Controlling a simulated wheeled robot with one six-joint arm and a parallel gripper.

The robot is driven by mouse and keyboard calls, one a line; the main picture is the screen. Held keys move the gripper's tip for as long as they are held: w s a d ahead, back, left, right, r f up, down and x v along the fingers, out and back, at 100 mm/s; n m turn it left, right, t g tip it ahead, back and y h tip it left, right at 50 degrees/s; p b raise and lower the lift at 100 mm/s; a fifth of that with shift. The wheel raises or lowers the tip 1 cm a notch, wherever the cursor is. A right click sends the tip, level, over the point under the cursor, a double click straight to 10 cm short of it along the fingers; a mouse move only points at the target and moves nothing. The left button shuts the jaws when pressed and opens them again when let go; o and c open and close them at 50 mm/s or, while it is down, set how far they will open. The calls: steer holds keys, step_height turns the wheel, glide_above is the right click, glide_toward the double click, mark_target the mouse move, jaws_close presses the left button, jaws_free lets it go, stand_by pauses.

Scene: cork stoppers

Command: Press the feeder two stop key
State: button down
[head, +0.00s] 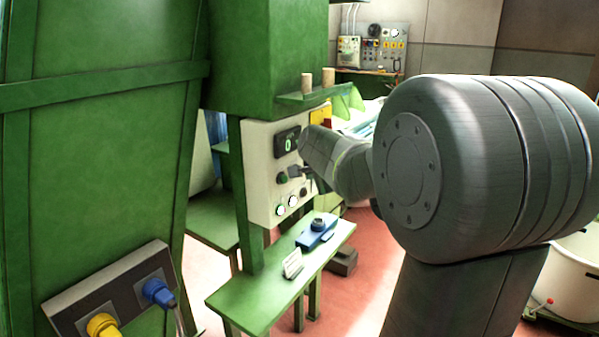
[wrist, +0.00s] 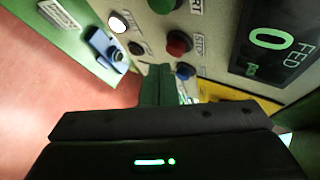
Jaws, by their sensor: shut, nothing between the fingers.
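The cream control panel (head: 261,150) hangs on the green machine's post. It shows rotated in the wrist view, with a red button (wrist: 178,43) beside a small label that seems to read STOP. A green button (wrist: 162,4) is cut by the top edge. A black display (wrist: 272,40) shows a green 0 and "FED". My gripper (head: 296,171) is shut and empty, close in front of the panel near the green button (head: 282,178). I cannot tell whether it touches anything.
A green bench (head: 240,296) below the panel holds a blue device (head: 317,232) and a small white sign (head: 292,264). Two corks (head: 307,83) stand on a green shelf above. Yellow and blue plugs (head: 158,292) are at lower left.

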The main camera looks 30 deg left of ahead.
steer(key=shift+a, duration=0.1)
steer(key=shift+a+p, duration=0.3)
steer(key=shift+w+a+p, duration=0.1)
steer(key=shift+a+p, duration=0.35)
stand_by(0.6)
steer(key=shift+d, duration=0.15)
steer(key=shift+d+b, duration=0.55)
steer(key=shift+d, duration=0.15)
steer(key=d+b, duration=0.2)
steer(key=d, duration=0.3)
steer(key=shift+s+b, duration=0.3)
steer(key=shift+b, duration=0.1)
